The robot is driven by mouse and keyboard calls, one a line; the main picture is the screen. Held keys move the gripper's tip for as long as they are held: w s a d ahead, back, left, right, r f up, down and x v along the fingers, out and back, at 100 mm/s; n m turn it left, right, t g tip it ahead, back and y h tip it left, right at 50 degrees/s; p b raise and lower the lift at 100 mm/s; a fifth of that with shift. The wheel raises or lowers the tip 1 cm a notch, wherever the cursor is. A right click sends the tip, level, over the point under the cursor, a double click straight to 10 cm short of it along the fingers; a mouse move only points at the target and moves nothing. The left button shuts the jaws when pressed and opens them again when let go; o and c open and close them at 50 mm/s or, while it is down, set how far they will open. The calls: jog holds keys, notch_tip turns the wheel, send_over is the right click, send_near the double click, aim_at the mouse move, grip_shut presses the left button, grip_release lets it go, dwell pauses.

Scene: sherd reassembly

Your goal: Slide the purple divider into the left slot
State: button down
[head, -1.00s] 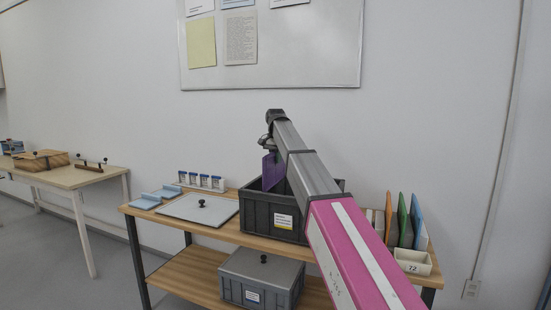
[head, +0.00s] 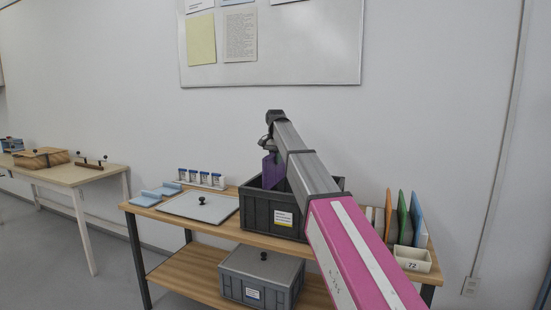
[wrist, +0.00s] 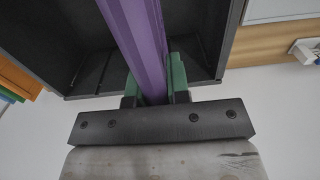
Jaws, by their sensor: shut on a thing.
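The purple divider (head: 271,171) is upright at the dark grey crate (head: 256,212), its lower part hidden behind the crate's front wall. My gripper (wrist: 155,88) is shut on the divider, with green fingers on both sides of it in the wrist view. The divider (wrist: 137,35) extends from the fingers over the crate's dark interior, between its walls. In the head view my gripper is mostly hidden behind my arm. The slots are not clearly visible, so I cannot tell whether the divider's edge sits in one.
A grey lid (head: 199,206) with a black knob lies left of the crate. Orange, green (head: 403,217) and blue (head: 418,218) panels stand at the right, behind a white box (head: 413,258). A lidded grey crate (head: 261,277) sits on the lower shelf.

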aim_at(276, 169)
jog(key=shift+f, duration=3.35)
jog(key=shift+f, duration=0.2)
notch_tip(276, 169, down, 8)
jog(key=shift+f, duration=0.25)
dwell(0.9)
jog(key=c, duration=1)
grip_release()
notch_tip(276, 169, up, 10)
jog(key=shift+f, duration=0.1)
jog(key=shift+r, duration=0.5)
